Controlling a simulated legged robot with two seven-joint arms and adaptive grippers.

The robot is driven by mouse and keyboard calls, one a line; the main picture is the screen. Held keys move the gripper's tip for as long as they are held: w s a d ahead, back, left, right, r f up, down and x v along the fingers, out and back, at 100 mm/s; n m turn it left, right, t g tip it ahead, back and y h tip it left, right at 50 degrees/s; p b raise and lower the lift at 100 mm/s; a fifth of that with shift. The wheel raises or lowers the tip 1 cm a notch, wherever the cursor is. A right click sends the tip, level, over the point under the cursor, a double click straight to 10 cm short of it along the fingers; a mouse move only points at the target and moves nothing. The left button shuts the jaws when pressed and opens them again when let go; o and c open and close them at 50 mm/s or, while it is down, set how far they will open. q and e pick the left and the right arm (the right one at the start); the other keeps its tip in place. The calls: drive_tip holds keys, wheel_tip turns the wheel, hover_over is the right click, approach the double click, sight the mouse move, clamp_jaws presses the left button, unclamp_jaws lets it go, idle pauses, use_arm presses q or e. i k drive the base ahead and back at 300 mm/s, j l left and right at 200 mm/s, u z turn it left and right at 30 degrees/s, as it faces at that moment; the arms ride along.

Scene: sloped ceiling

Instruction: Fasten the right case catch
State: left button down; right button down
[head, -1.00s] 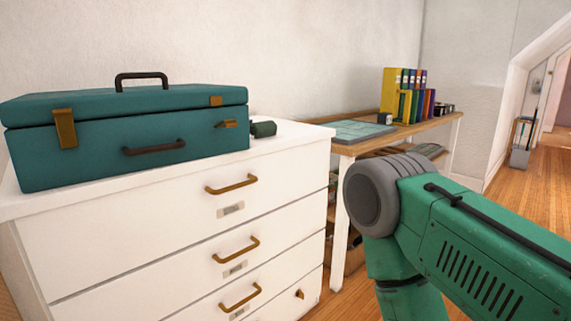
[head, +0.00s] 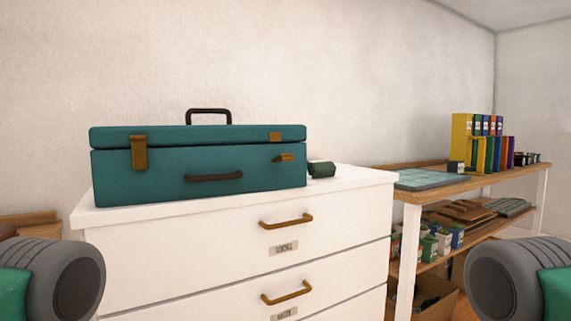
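A teal case (head: 205,170) stands shut on top of a white chest of drawers, in the middle left of the head view. Its left catch (head: 138,152) is a brass plate that spans the lid seam. Its right catch has a brass piece on the lid (head: 275,136) and a separate brass lever (head: 284,158) on the body, sticking outward; the two are apart. A dark handle (head: 213,177) is on the front and another (head: 208,114) on top. Grey joints of my arms show at the lower left and lower right corners; neither gripper is in view.
The white chest of drawers (head: 240,250) has brass handles. A small dark green object (head: 322,169) lies on it just right of the case. A wooden desk (head: 440,190) with colourful binders (head: 480,140) stands to the right, with pots on a lower shelf.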

sight(283, 157)
drive_tip(key=i+l+u, duration=0.6)
drive_tip(key=l, duration=0.3)
